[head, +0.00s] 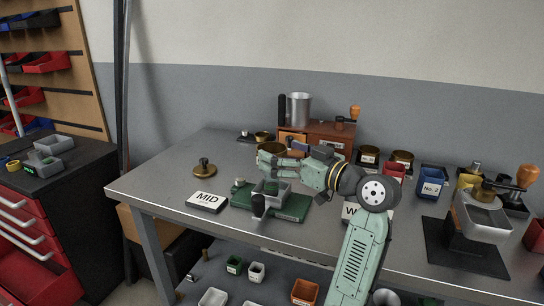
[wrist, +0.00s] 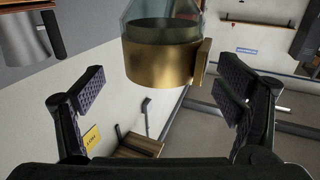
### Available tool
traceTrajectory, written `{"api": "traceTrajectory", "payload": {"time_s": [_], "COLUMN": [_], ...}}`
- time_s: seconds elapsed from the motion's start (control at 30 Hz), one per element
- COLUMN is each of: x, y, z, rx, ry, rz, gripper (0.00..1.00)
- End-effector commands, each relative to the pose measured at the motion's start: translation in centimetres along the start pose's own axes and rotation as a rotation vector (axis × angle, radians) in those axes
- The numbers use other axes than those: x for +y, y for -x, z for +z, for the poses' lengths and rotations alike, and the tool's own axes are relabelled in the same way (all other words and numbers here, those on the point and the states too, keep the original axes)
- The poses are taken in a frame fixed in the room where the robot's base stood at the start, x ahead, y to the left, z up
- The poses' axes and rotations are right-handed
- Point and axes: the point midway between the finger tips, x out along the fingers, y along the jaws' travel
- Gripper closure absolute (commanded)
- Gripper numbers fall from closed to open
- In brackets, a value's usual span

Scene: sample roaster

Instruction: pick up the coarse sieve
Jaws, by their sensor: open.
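A round brass vessel (wrist: 160,62) with a dark inside and a tab on its right side fills the upper middle of the wrist view. It looks like the coarse sieve, but I can read no label on it. In the head view a brass rim (head: 270,147) shows beside my fingers, partly hidden by them. My gripper (head: 272,160) is open and points left, above the green device in mid-table. In the wrist view the fingers (wrist: 160,92) are wide apart and empty, with the vessel beyond and above the gap. I see no contact.
A MID card (head: 207,202) and a brass-based tamper-like knob (head: 204,168) lie left of the green device (head: 292,208). A wooden box (head: 318,133) and a metal cup (head: 299,108) stand behind. The table's left end is clear.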

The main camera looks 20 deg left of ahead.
Motion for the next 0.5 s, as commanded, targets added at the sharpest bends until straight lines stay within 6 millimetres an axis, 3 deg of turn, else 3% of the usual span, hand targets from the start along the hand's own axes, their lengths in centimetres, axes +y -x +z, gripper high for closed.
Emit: {"api": "traceTrajectory", "payload": {"time_s": [0.2,0.43,0.5], "x": [-0.2,-0.2,-0.2], "y": [-3.2,-3.4,-3.4], "z": [0.1,0.2,0.2], "rx": [-0.002,-0.001,-0.001], "ry": [-0.001,0.0,0.0], "rz": [-0.002,0.0,0.0], "gripper": [0.14,0.14,0.19]}}
